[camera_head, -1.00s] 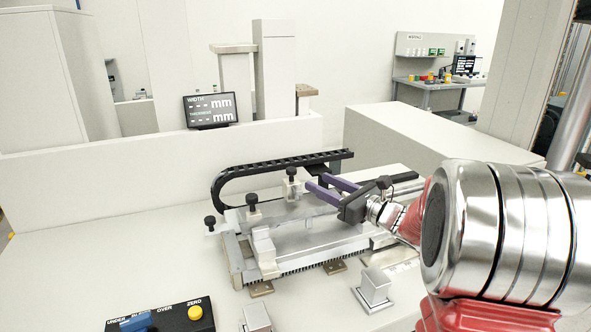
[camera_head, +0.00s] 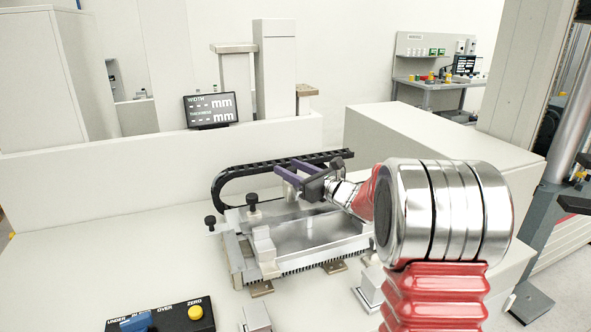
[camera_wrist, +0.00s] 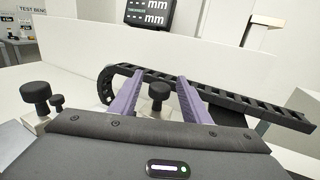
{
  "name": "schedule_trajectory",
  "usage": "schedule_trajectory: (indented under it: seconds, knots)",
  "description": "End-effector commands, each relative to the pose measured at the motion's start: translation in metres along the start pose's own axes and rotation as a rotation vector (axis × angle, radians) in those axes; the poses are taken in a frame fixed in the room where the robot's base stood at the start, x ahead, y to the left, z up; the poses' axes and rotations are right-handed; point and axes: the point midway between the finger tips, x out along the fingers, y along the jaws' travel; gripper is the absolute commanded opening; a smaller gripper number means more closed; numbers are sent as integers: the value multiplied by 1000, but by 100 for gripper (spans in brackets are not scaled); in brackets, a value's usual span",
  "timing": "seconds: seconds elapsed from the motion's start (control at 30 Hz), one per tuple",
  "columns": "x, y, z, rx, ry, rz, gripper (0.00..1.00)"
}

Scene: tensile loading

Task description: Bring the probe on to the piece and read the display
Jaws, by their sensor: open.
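The display (camera_head: 210,110) stands at the back left and shows dashes beside "mm" for width and thickness. The measuring fixture (camera_head: 232,262) is on the bench, with black-knobbed parts and a shiny flat bed. I cannot tell the probe or the piece apart from the fixture for certain. My gripper (camera_head: 286,167), with purple fingers, is above the back of the fixture, near the black cable chain (camera_head: 222,184). In the wrist view my gripper (camera_wrist: 160,78) is open, and a black knob (camera_wrist: 158,91) shows between its fingers. It does not visibly touch it.
A black knob (camera_head: 252,199) stands at the fixture's left. A control box (camera_head: 165,318) with a blue switch and a yellow zero button is at the front. Small metal blocks (camera_head: 256,317) stand in front of the fixture. The left bench top is clear.

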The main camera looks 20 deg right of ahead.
Motion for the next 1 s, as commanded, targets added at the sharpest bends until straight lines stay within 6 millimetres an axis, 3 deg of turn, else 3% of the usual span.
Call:
schedule_trajectory:
  seconds: [0.23,0.73,1.0]
  knots:
    - [0,0,0,0,0,-1,42]
    - [-1,-1,0,0,0,-2,7]
    - [-13,3,1,0,1,-4,7]
